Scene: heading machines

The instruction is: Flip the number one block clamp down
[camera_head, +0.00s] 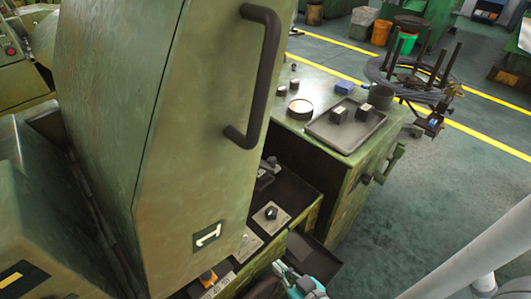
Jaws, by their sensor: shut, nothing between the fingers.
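The open bay of the green machine shows below the big cover. In it a pale plate with a dark knob (270,213) lies flat, with more dark fittings (266,172) behind it. I cannot tell which of these is the number one block clamp; it may be partly hidden behind the cover. My gripper (262,288) shows only as a dark shape at the bottom edge, beside the teal and grey wrist of my arm. It is shut and empty, low in front of the bay, apart from the knobbed plate. Its fingertips are not clearly visible.
The tall green cover (170,130) with a dark handle (262,75) blocks the view at left. A tray (345,128) with small dark blocks sits on the cabinet top behind. A wire coil stand (415,85) stands at the back right. Open floor (400,220) lies at right.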

